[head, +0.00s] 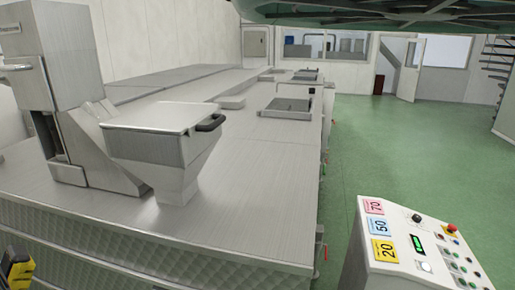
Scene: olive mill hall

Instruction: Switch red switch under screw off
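A grey-white control panel (385,262) stands at the lower right, its sloped face toward me. It carries a red button (451,228) near its upper right corner, a black knob (417,218), a lit green display (418,245), and a white round button (426,267). Several smaller buttons sit along its right side, too small to read. I cannot make out a screw or a switch marked as belonging to one. A small red handle (325,253) shows on the right side of the steel machine. My gripper is not in view.
A long steel machine (245,215) with a lidded hopper (160,145) fills the left and middle. A yellow and black object (18,272) shows at the lower left edge. Green floor (395,155) lies open on the right, with a spiral stair (499,65) and open door (411,70) behind.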

